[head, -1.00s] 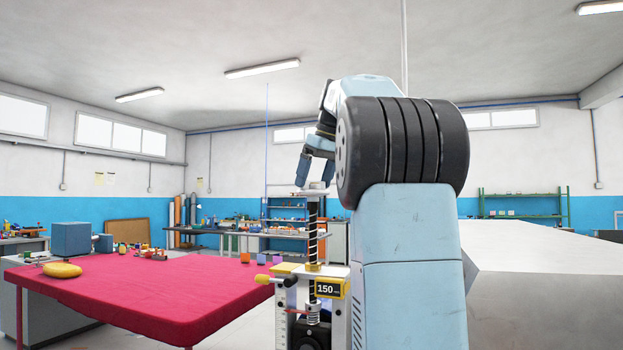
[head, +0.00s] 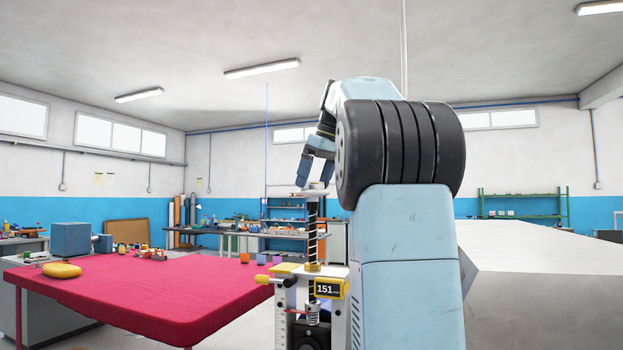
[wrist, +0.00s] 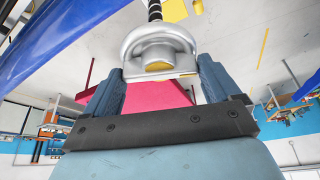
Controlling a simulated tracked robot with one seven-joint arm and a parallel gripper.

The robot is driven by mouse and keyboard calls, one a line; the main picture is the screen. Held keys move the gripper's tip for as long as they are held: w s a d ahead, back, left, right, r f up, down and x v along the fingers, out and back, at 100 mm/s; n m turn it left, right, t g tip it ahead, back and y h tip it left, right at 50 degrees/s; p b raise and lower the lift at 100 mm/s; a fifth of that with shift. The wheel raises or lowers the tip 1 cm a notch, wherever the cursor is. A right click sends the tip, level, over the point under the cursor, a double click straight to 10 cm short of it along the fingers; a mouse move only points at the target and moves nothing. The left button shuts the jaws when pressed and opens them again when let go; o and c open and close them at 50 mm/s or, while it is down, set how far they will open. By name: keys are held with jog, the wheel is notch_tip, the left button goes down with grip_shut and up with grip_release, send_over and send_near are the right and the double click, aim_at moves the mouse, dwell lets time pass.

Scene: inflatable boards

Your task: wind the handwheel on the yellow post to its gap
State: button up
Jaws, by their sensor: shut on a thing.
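A silver handwheel (head: 313,192) sits on top of a dark upright screw (head: 312,230) on the post. Only its edge shows below my gripper (head: 315,180) in the head view. In the wrist view, the rounded metal wheel (wrist: 158,50) with a yellowish centre lies between the two blue fingers of my gripper (wrist: 162,68), which is shut on it. A yellow-framed readout (head: 328,288) on the post shows 151. Below it is a light scale strip with dark marks. My arm hides the post's right side.
A table with a red cloth (head: 150,295) stands at the left, with a yellow object (head: 62,270) and small parts on it. A large pale board (head: 540,255) lies at the right.

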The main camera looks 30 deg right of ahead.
jog(key=shift+f, duration=0.5)
jog(key=o, duration=0.8)
jog(key=shift+c, duration=0.2)
jog(key=v, duration=1.2)
jog(key=shift+r, duration=0.45)
